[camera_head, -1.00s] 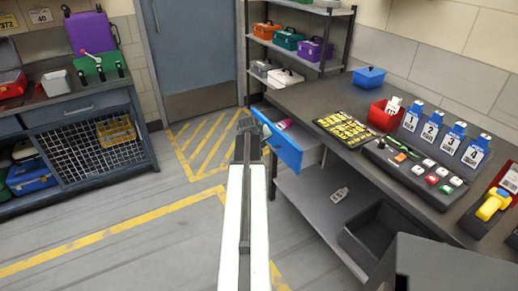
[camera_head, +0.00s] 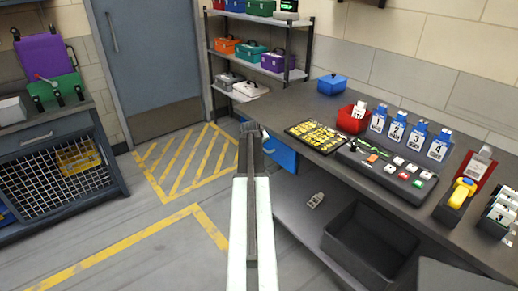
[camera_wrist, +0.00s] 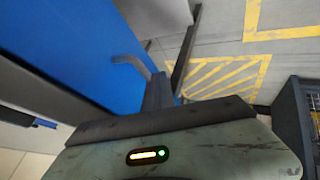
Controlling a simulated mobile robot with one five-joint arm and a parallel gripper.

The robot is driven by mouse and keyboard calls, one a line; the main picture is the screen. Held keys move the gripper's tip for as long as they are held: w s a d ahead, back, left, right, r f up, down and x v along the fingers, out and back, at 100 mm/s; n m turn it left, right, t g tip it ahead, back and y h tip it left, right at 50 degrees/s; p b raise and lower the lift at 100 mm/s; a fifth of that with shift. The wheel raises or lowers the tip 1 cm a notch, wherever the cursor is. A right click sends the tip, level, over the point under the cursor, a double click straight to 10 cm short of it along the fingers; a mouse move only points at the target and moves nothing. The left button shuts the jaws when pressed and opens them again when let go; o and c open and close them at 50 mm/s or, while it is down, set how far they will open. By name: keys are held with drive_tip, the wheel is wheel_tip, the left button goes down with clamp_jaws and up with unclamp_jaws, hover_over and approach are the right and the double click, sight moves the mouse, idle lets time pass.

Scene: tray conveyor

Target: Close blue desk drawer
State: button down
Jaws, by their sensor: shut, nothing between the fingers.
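The blue desk drawer (camera_head: 281,153) is under the left end of the dark desk top (camera_head: 335,110). Its blue front sits close against the desk, and its inside does not show. I cannot tell whether it is fully flush. In the wrist view the blue front (camera_wrist: 75,40) fills the upper left, with a grey bar handle (camera_wrist: 132,64) on it. My gripper (camera_head: 249,128) is shut and empty, just left of the drawer front in the head view. In the wrist view my gripper (camera_wrist: 158,90) is right beside the handle; contact is unclear.
A black bin (camera_head: 370,242) stands on the lower shelf under the desk. A red bin (camera_head: 352,121) and a yellow-marked tray (camera_head: 316,136) lie on top. A storage rack (camera_head: 305,75) stands behind. Striped floor to the left is clear.

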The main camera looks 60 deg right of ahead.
drive_tip(key=shift+s+d+r+h, duration=0.1)
drive_tip(key=shift+d+r+h, duration=0.05)
drive_tip(key=shift+d+h, duration=0.2)
drive_tip(key=w+a+f, duration=0.1)
drive_tip(key=w+a, duration=0.1)
drive_tip(key=a, duration=0.3)
drive_tip(key=p+v, duration=0.7)
drive_tip(key=v, duration=0.2)
drive_tip(key=shift+s+d+r, duration=0.15)
drive_tip(key=shift+s+r, duration=0.05)
drive_tip(key=shift+r, duration=0.3)
drive_tip(key=shift+w, duration=0.1)
